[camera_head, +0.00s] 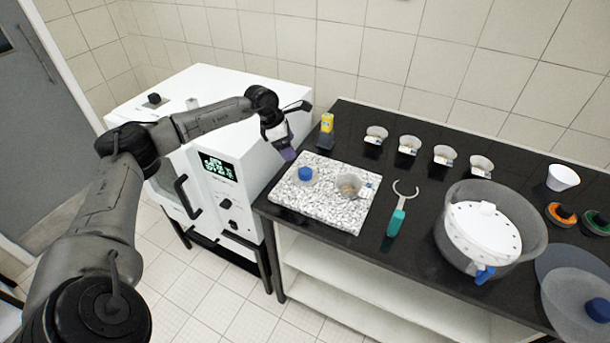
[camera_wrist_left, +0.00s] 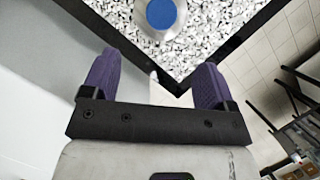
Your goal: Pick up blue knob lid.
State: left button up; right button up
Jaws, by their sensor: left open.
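The blue knob lid (camera_head: 305,174) sits on the speckled stone slab (camera_head: 330,216), near the slab's left end. In the left wrist view the blue knob (camera_wrist_left: 161,14) shows at the top centre, with a pale disc around it. My left gripper (camera_head: 287,146) is above and to the left of the lid, beside the white oven. In the wrist view its two purple fingers (camera_wrist_left: 156,84) are spread apart with nothing between them, and the knob lies beyond the fingertips. My right gripper is not in view.
A small cup (camera_head: 349,186) stands on the slab right of the lid. A teal-handled tool (camera_head: 396,222) and a sieve pot (camera_head: 490,228) are to the right. The white oven (camera_head: 222,150) is left.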

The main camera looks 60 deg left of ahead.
aim_at(305, 171)
pick_arm(q)
jog(key=x, duration=1.1)
jog(key=shift+w+d+f+b, duration=0.2)
jog(key=shift+w+d+b, duration=0.05)
jog(key=shift+w+b, duration=0.1)
jog(key=c, duration=1)
jog(key=shift+r, duration=0.1)
jog(key=shift+r, duration=0.55)
jog(key=r, duration=0.3)
jog(key=shift+d+r, duration=0.2)
jog(key=shift+d, duration=0.15)
jog(key=d+r, duration=0.2)
jog(key=d, duration=0.1)
jog(key=w+d+r+p, duration=0.1)
jog(key=d+r, duration=0.1)
jog(key=d, duration=0.2)
jog(key=w+d+r, duration=0.1)
jog(key=d+r, duration=0.1)
jog(key=d, duration=0.1)
jog(key=shift+d+r, duration=0.15)
jog(key=shift+d, duration=0.25)
